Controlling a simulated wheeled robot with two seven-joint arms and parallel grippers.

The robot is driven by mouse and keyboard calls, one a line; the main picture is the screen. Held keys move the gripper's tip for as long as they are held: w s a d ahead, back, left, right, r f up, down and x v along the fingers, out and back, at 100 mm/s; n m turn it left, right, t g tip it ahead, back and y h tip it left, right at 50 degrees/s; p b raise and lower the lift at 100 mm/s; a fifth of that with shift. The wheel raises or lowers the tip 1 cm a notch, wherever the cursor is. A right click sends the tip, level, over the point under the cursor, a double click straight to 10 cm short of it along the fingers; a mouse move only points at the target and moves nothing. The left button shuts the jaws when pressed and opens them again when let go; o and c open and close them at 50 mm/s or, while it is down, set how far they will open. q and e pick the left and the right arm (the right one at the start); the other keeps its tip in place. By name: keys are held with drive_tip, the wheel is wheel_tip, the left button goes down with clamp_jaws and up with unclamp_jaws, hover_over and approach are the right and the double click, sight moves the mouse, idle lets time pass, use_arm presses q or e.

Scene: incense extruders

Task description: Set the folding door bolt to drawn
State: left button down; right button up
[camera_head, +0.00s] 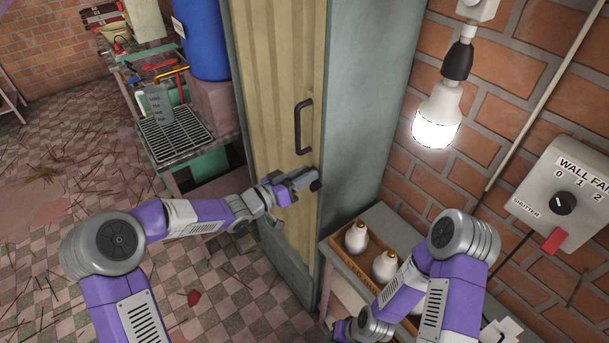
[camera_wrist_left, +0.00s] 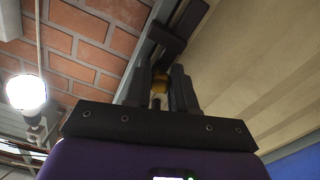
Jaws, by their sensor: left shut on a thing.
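The folding door (camera_head: 275,70) is a tall cream panelled door, seen closed against a grey-green frame. The folding door bolt (camera_head: 316,185) is a small dark part at the door's right edge, below the handle, mostly hidden by my gripper. My left gripper (camera_head: 308,178) reaches it from the left. In the left wrist view, my left gripper (camera_wrist_left: 159,92) is shut around a small brass-coloured knob (camera_wrist_left: 160,78) of the bolt, by a dark bracket (camera_wrist_left: 166,38). The bolt's exact position cannot be told. My right gripper (camera_head: 345,330) is low in the head view, its fingers unclear.
A dark door handle (camera_head: 303,127) stands out just above my left gripper. A grey-green wall (camera_head: 365,90) stands right of the door. A wooden box (camera_head: 345,262) with white bulbs sits by my right arm. A lit bulb (camera_head: 437,120) hangs at the right.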

sight(316, 162)
use_arm(q)
drive_tip(key=shift+r+p, duration=1.2)
drive_tip(key=shift+r, duration=0.35)
drive_tip(key=shift+f, duration=0.1)
drive_tip(key=c, duration=1)
unclamp_jaws()
drive_tip(key=shift+v, duration=3.8)
